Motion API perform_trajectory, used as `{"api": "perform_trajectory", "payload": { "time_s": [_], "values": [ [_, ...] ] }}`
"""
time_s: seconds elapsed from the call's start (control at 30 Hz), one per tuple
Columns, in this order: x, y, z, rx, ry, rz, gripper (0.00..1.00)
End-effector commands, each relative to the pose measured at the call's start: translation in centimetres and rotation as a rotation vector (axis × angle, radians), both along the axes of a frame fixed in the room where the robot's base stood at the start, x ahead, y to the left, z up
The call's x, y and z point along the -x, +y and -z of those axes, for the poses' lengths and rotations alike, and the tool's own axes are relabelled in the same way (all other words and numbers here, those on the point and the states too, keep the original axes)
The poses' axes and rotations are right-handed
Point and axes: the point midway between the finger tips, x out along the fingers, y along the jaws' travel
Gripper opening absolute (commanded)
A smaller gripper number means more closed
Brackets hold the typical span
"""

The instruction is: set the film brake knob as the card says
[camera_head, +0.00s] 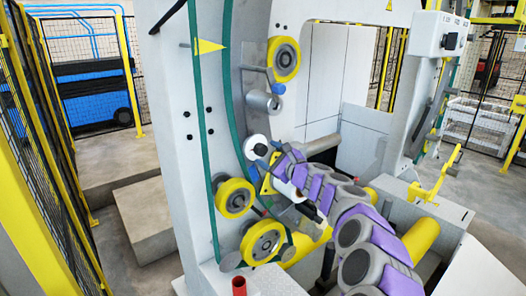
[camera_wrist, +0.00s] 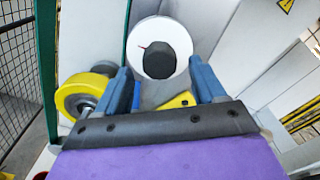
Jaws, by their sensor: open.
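The film brake knob is a dark knob (camera_wrist: 158,60) on a round white dial in the wrist view. In the head view the white dial (camera_head: 256,146) shows on the pale machine frame, partly behind my gripper. My gripper (camera_wrist: 161,70) is open, with one blue-grey finger on each side of the knob's lower part. It holds nothing. I cannot tell whether the fingers touch the knob. My gripper (camera_head: 271,160) also shows in the head view, at the dial. I cannot make out a readable card.
Yellow-rimmed rollers (camera_head: 234,198) sit below the dial, and another (camera_head: 284,59) sits above it. A grey spool (camera_head: 263,103) and a green band (camera_head: 203,120) are close by. A yellow roll (camera_head: 421,238) lies at lower right. Mesh fencing (camera_head: 50,130) stands at left.

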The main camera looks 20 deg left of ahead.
Motion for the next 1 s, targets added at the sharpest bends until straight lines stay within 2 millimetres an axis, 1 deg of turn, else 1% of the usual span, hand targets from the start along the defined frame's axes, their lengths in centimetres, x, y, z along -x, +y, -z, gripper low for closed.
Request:
{"api": "perform_trajectory", "payload": {
  "time_s": [0.03,0.2,0.4,0.53,0.8,0.87,1.0],
  "values": [
    [-0.2,0.6,0.0,0.003,-0.002,-0.002,0.69],
    [-1.1,1.5,0.1,0.004,0.000,0.004,0.69],
    [-1.4,2.5,0.0,0.001,0.000,-0.001,0.69],
    [-1.5,2.8,0.1,0.000,0.001,-0.003,0.69],
    [-1.5,2.8,0.0,-0.001,0.001,-0.003,0.69],
    [-1.5,2.8,0.0,-0.001,0.001,-0.003,0.66],
    [-1.5,2.8,0.0,-0.001,0.000,-0.002,0.52]
  ]
}}
